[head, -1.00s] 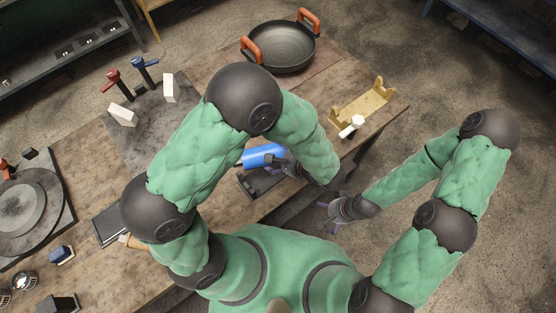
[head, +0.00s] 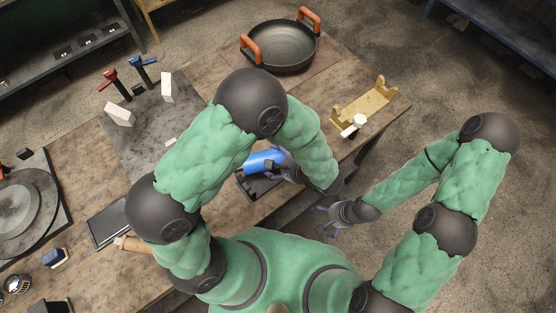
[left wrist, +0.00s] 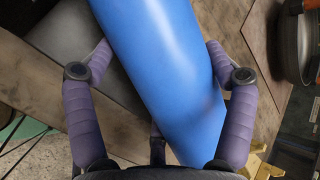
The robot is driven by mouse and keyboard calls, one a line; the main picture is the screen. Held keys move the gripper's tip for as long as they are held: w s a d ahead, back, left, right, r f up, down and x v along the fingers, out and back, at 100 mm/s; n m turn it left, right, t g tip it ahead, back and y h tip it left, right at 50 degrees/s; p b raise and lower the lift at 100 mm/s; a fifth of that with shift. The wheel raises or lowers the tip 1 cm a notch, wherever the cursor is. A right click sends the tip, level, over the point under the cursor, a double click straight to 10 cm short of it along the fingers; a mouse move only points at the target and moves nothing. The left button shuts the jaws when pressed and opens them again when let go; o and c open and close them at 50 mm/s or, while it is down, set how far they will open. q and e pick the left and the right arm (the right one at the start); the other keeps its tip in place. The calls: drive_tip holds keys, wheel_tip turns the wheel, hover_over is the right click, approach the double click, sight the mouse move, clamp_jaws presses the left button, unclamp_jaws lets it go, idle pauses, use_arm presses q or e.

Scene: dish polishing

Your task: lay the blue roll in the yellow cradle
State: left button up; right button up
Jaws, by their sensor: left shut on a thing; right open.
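The blue roll (head: 262,161) is at the near table edge, partly hidden by my left arm. My left gripper (head: 281,163) is shut on it; in the left wrist view the blue roll (left wrist: 170,75) lies slanted between the two purple fingers. It appears to be just above or on a dark tray; I cannot tell which. The yellow cradle (head: 362,108), with raised notched ends, stands empty at the table's right end. A bit of the cradle (left wrist: 254,163) shows at the lower right of the wrist view. My right gripper (head: 323,213) is open and empty, off the table's near edge.
The dark tray (head: 258,187) is under the roll. A white-headed item (head: 354,125) stands at the cradle's near side. A pan with orange handles (head: 280,47) is behind.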

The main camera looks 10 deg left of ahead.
use_arm(q)
drive_tip(key=o, duration=1.5)
drive_tip(key=shift+f, duration=0.1)
drive_tip(key=shift+r+p, duration=0.45)
drive_tip(key=shift+p, duration=0.05)
drive_tip(key=p+v, duration=0.1)
drive_tip(key=v, duration=1.1)
